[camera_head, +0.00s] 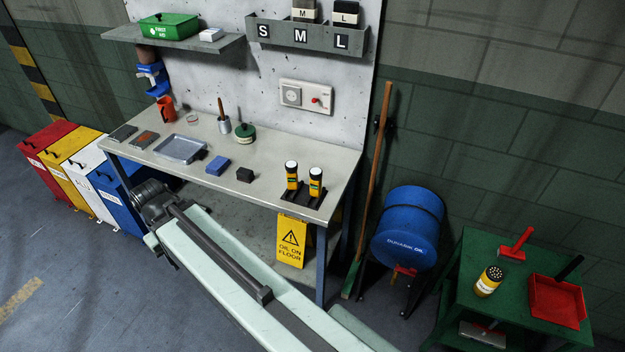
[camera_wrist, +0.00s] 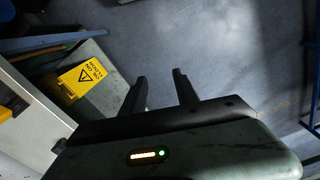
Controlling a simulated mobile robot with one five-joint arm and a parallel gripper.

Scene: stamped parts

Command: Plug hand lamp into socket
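Two yellow-and-black lamps with white tops, the left lamp (camera_head: 291,175) and the right lamp (camera_head: 315,182), stand upright in a dark rack (camera_head: 303,198) on the workbench's front right. Another yellow cylinder (camera_head: 489,281) with a black dotted top stands on the green cart; I cannot tell for sure if it is a hand lamp. A white wall socket (camera_head: 291,95) sits in a panel above the bench, beside a red knob. My gripper (camera_wrist: 158,75) is open and empty in the wrist view, above the floor and apart from these things. I cannot make out its fingers in the head view.
The workbench (camera_head: 268,202) also carries a tray, cups and blocks. A yellow floor sign (camera_head: 291,240) stands below it and shows in the wrist view (camera_wrist: 80,84). A broom (camera_head: 375,170) and blue drum (camera_head: 408,228) stand between bench and green cart (camera_head: 480,247).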

